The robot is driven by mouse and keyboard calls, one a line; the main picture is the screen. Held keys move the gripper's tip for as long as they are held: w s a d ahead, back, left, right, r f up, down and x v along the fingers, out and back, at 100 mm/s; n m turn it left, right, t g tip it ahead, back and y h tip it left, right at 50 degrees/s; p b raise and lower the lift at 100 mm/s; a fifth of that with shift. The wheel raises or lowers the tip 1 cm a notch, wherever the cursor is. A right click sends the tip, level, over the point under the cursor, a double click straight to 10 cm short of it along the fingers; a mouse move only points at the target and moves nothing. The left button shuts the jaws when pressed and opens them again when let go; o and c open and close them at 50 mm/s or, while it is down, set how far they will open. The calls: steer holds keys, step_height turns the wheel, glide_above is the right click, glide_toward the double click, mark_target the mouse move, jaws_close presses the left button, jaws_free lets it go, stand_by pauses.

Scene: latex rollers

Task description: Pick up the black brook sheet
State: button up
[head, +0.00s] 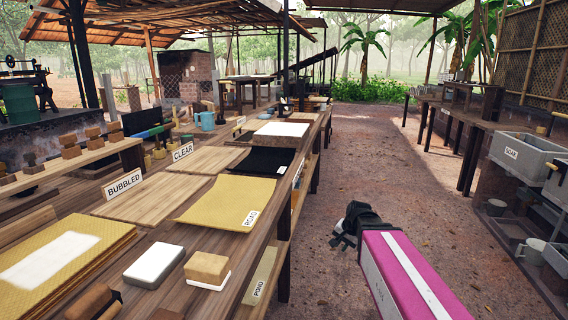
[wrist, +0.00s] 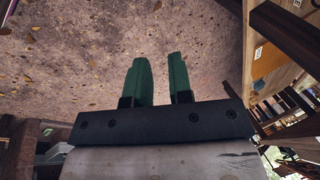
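A black sheet (head: 262,161) lies flat on the long wooden table, behind a yellow sheet marked ROAD (head: 228,202). A small pale label sits at its near right edge, too small to read. My gripper (head: 341,240) is over the dirt aisle, to the right of the table and nearer to me than the black sheet. In the wrist view, its two green fingers (wrist: 158,62) stand apart with nothing between them, over bare ground. The black sheet cannot be made out in the wrist view.
A white block (head: 154,264) and a tan-and-white block (head: 207,269) stand at the table's near end. A white slab (head: 282,129) lies beyond the black sheet. BUBBLED (head: 124,184) and CLEAR (head: 183,151) signs stand left. Grey basins (head: 522,155) line the right; the aisle between is clear.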

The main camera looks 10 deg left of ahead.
steer(key=w+a+r+m+t+y, duration=0.1)
steer(key=w+a+r+m+y, duration=0.2)
steer(key=a+r, duration=0.8)
steer(key=w+a+r+m+t+y, duration=0.2)
steer(key=w+a+r+m, duration=0.4)
steer(key=a+r, duration=0.6)
step_height(320, 180, up, 5)
steer(key=shift+a+r+m+y, duration=0.15)
steer(key=shift+a+m+y, duration=0.2)
steer(key=shift+y, duration=0.55)
steer(key=shift+w, duration=0.15)
steer(key=x, duration=1)
steer(key=shift+a+f, duration=0.2)
steer(key=shift+f, duration=0.15)
jaws_close()
